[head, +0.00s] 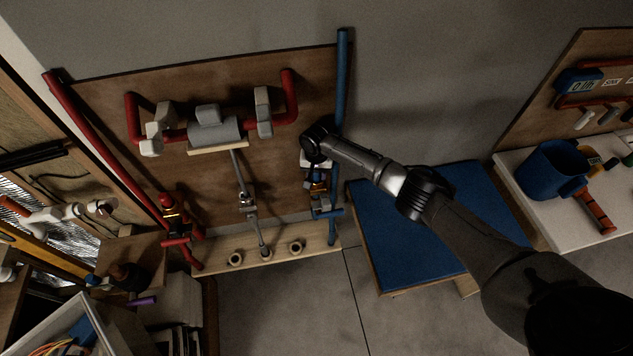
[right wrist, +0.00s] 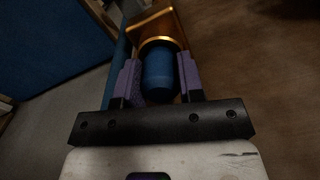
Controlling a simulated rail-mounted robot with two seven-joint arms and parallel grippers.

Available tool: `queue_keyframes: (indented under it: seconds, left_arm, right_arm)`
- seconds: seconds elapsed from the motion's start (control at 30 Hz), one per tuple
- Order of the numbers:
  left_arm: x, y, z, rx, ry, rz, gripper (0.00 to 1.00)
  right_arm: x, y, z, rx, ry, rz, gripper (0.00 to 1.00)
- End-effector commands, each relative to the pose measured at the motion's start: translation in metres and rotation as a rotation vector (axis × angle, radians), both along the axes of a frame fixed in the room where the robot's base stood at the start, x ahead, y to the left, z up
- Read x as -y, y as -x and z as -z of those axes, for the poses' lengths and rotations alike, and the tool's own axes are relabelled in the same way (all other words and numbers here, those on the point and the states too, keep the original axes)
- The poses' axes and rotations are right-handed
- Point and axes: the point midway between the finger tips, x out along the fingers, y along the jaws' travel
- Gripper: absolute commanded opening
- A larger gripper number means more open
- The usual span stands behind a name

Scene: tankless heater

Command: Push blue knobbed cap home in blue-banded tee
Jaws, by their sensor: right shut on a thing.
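The blue knobbed cap (right wrist: 159,75) sits between the purple-padded fingers of my right gripper (right wrist: 160,78) in the right wrist view. The fingers are shut on it from both sides. The brass-coloured tee (right wrist: 157,22) is directly beyond the cap, and a brass rim shows around the cap's far end. How deep the cap sits is hidden. In the head view my right gripper (head: 314,162) is at the upper end of the blue-banded tee (head: 318,188), by the blue pipe. The cap is hidden there. My left gripper is not in view.
The blue vertical pipe (head: 341,85) runs close beside my right gripper. A blue-topped table (head: 405,243) stands below my right arm. A red-handled tee (head: 172,212) is on the board's left side. A blue mug (head: 550,170) stands on the right counter.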

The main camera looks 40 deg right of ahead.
Motion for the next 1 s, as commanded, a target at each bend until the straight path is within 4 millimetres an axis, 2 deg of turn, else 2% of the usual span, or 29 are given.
queue_keyframes:
  seconds: [0.23,0.27,0.53,1.0]
  left_arm:
    - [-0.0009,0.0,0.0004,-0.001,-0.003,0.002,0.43]
    - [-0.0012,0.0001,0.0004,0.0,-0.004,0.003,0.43]
    - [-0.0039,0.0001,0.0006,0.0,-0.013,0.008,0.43]
    - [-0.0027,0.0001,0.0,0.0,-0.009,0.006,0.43]
  right_arm:
    - [-0.0001,0.0001,0.001,0.0,0.0,0.0,0.05]
    - [-0.0001,0.0,0.001,0.0,0.0,0.0,0.38]
    - [-0.0001,0.0,0.001,0.0,0.0,0.0,0.64]
    - [-0.0001,-0.0004,-0.0029,0.001,-0.001,-0.001,0.65]
